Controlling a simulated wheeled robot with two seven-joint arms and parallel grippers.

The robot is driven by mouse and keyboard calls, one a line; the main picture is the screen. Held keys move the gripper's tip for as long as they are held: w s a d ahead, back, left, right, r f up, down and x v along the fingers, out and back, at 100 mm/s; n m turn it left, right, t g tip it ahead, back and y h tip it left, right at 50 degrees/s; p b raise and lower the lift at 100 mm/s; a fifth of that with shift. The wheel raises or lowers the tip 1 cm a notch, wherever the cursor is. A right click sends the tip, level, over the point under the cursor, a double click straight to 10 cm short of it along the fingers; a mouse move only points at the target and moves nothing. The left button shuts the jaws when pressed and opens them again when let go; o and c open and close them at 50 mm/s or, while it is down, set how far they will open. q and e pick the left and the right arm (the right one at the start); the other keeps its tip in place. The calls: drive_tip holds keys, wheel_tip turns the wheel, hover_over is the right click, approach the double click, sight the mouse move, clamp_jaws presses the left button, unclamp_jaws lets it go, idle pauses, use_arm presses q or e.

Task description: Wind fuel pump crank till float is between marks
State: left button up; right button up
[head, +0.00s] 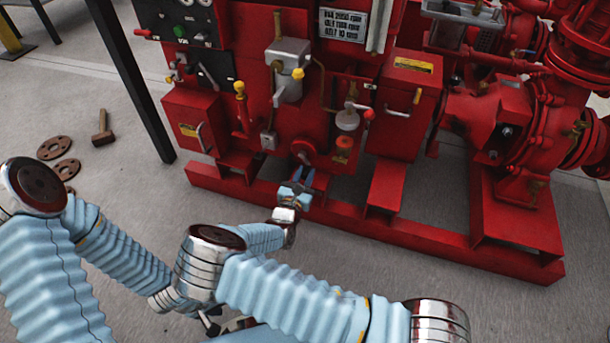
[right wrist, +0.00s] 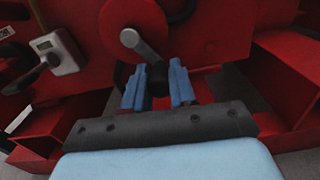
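The crank (right wrist: 145,45) is a grey arm on a round red hub on the red pumpset's front. It slants down to the right in the right wrist view and ends in a black handle (right wrist: 159,85). In the head view the hub (head: 303,151) is low on the machine. My right gripper (head: 302,176) is at the crank; its blue fingers (right wrist: 158,86) sit closely on both sides of the handle. A pale bowl-shaped part (head: 347,120) is above right of the hub; no float or marks can be made out. My left gripper is mostly hidden behind my right arm.
The red base rail (head: 400,228) runs along the machine's foot. A red box (head: 196,122) is left of the crank and another (head: 408,105) right. A dark post (head: 130,75) stands at the left.

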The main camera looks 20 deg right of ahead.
clamp_jaws()
drive_tip(key=m, duration=0.1)
drive_tip(key=m+p, duration=0.1)
drive_tip(key=shift+w+a+f+m, duration=0.2)
drive_tip(key=shift+w+a+m, duration=0.1)
drive_tip(key=shift+a, duration=0.1)
drive_tip(key=w+a+r+m+b, duration=0.1)
drive_tip(key=a+r+m+b, duration=0.1)
drive_tip(key=m, duration=1.1)
drive_tip(key=w+a+r+m+b, duration=0.2)
drive_tip(key=r+m+b, duration=0.1)
drive_tip(key=m, duration=1.1)
drive_tip(key=shift+a+r, duration=0.3)
drive_tip(key=shift+r, duration=0.4)
drive_tip(key=shift+r, duration=0.1)
